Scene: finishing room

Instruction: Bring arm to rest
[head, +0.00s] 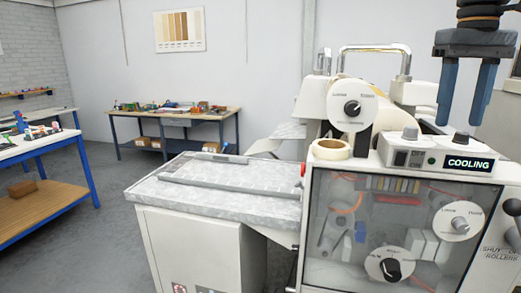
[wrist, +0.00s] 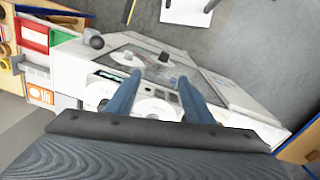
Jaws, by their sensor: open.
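My gripper (head: 462,121) hangs at the upper right of the head view, pointing down, its two blue fingers spread apart with nothing between them. It is in front of or above the right part of a white laminating machine (head: 308,225), near the display (head: 468,163) that reads "COOLING". In the wrist view my gripper (wrist: 159,78) also shows open and empty, with the machine's display (wrist: 109,75) and dials beyond and below the fingers. I cannot tell the exact gap to the machine.
A tape roll (head: 331,149) lies on the machine beside a large dial (head: 352,108). A grey-topped feed table (head: 225,202) extends left. Cluttered workbenches stand at the back (head: 216,115) and far left (head: 72,136). The grey floor (head: 105,215) between them is mostly clear.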

